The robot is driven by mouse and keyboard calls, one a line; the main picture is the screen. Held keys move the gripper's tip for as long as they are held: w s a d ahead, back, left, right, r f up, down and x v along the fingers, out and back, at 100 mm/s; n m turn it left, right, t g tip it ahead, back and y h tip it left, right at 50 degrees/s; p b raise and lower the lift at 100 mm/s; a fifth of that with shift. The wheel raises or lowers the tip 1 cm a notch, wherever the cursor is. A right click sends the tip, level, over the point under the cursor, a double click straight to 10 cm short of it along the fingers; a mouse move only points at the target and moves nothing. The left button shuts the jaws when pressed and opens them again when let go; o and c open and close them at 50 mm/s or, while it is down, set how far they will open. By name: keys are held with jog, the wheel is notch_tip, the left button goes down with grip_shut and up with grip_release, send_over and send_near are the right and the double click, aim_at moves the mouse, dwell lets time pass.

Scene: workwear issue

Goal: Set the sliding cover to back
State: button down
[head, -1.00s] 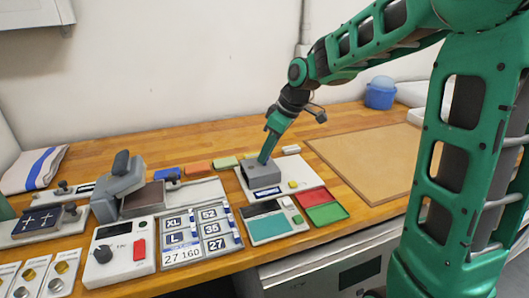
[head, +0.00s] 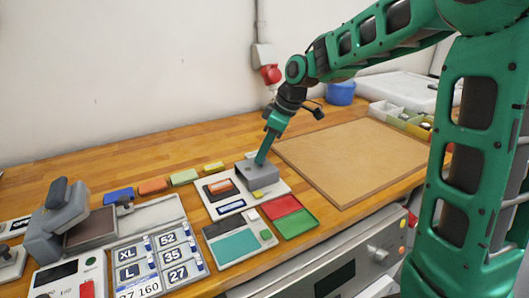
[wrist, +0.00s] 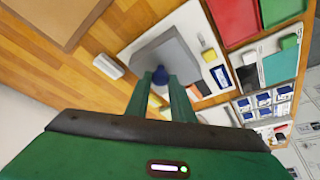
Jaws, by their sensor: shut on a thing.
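The sliding cover (head: 262,175) is a grey block on a white plate (head: 280,188) on the bench. It sits toward the right of the plate in the head view. A dark recess with an orange piece (head: 219,186) lies open to its left. My gripper (head: 262,158) reaches down from above onto the cover. In the wrist view the cover (wrist: 172,62) carries a small dark blue knob (wrist: 160,74), and my gripper (wrist: 161,80) is shut on it. The fingers hide part of the plate below.
Red and green trays (head: 281,207) lie right of the plate. A teal pad (head: 233,246) is in front. A brown board (head: 350,160) lies to the right. Coloured blocks (head: 184,177) stand behind on the left, and a stamp press (head: 58,222) stands at far left.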

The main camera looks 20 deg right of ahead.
jog(key=shift+w+d+r, duration=0.1)
jog(key=shift+w+d, duration=0.05)
jog(key=shift+d, duration=0.15)
jog(key=c, duration=1.6)
grip_release()
jog(key=shift+d, duration=0.1)
jog(key=shift+o, duration=0.2)
jog(key=v, duration=1)
jog(key=shift+r, duration=0.25)
jog(key=shift+s+d, duration=0.15)
jog(key=shift+s, duration=0.05)
jog(key=s+d+f+m+h, duration=0.1)
jog(key=s+d+f+m, duration=0.3)
jog(key=s, duration=0.7)
jog(key=s+d+f+m+g+h, duration=0.1)
jog(key=s+d+f+m, duration=0.3)
jog(key=s+d+m, duration=0.4)
jog(key=s+d+f+m+g+h, duration=0.1)
jog(key=s+d+f+m, duration=0.4)
jog(key=s, duration=0.8)
jog(key=shift+s+d+m+h, duration=0.3)
jog(key=shift+s+d+m, duration=0.1)
jog(key=shift+d+m, duration=0.2)
